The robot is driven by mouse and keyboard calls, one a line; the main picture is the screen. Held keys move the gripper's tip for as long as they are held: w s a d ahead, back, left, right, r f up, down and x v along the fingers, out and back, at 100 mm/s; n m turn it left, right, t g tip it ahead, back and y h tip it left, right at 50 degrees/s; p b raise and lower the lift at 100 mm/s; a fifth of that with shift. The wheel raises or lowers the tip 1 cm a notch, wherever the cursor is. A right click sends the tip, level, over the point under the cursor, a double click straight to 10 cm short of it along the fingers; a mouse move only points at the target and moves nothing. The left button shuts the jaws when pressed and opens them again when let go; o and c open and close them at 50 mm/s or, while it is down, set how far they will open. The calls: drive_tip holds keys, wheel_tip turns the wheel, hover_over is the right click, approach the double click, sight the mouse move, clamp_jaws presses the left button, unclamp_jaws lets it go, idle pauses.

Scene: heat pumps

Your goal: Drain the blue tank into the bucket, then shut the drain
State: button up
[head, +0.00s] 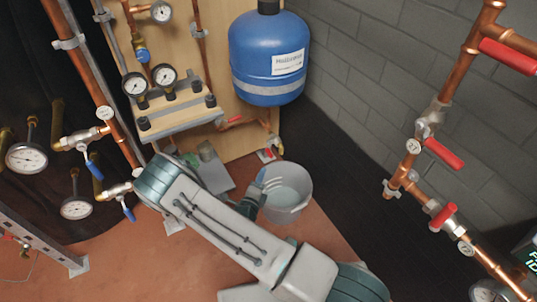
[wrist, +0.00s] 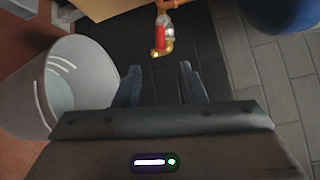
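The blue tank (head: 268,50) with a white label hangs against the wooden board, and its edge shows at the top right of the wrist view (wrist: 285,12). A drain valve with a red handle (wrist: 160,36) and a brass outlet (wrist: 161,53) is ahead of my gripper in the wrist view. The handle appears to lie along the valve body. The grey-white bucket (head: 296,207) stands on the floor below the tank, and it is left of my gripper in the wrist view (wrist: 42,98). My gripper (wrist: 161,80) is open and empty, apart from the valve. No water stream is visible.
The wooden board (head: 241,135) carries gauges (head: 164,77) on a shelf. Copper pipes with red-handled valves (head: 444,153) run up the right side. Blue-handled valves (head: 94,169) and more gauges are at left. A grey block wall (head: 360,75) is behind.

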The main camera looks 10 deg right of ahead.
sight(270, 152)
drive_tip(key=b+x, duration=0.4)
drive_tip(key=x, duration=0.9)
drive_tip(key=shift+s, duration=0.1)
clamp_jaws()
